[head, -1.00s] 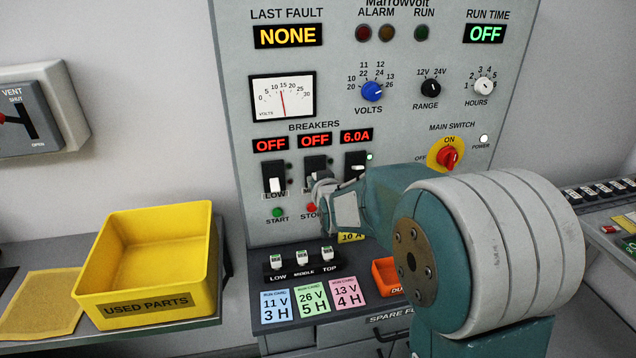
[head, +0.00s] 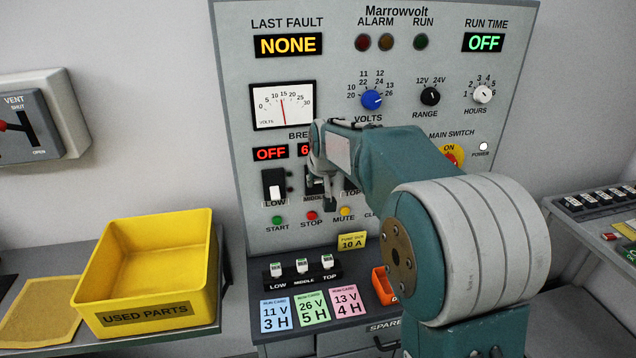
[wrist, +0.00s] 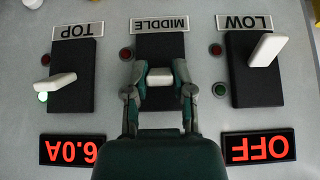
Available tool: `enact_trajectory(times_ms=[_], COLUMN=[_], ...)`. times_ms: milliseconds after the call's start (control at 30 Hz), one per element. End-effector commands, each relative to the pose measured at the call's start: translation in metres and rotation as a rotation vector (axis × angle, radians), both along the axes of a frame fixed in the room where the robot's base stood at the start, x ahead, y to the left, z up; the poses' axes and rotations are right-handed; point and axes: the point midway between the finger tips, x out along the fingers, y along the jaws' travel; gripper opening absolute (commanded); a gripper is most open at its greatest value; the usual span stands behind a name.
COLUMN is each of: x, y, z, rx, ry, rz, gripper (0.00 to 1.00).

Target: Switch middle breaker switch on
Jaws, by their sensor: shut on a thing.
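The middle breaker switch has a black body with a white toggle (wrist: 160,76), under the MIDDLE label in the upside-down wrist view. My gripper (wrist: 160,88) is shut on this toggle, one finger on each side. In the head view my gripper (head: 322,178) covers most of the middle breaker. The middle display (head: 303,150) shows a red 6, its rest hidden by my arm. The low breaker (wrist: 259,70) has its toggle tilted the other way from the top breaker's (wrist: 69,77), and its display (wrist: 259,147) reads OFF. The top display (wrist: 72,150) reads 6.0A.
The top and low breakers stand close on either side of my gripper. Start, stop and mute buttons (head: 311,216) lie below. The volts knob (head: 371,99) and main switch (head: 452,157) are near my arm. A yellow used parts bin (head: 150,265) stands left.

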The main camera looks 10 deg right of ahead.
Motion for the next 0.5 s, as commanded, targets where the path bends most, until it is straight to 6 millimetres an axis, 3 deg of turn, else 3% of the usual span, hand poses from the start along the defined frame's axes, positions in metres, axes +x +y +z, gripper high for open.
enact_trajectory(times_ms=[500], x=[0.0028], y=[0.0007], z=[0.0024], rx=[0.001], ry=[0.026], rz=[0.001], gripper=[0.00])
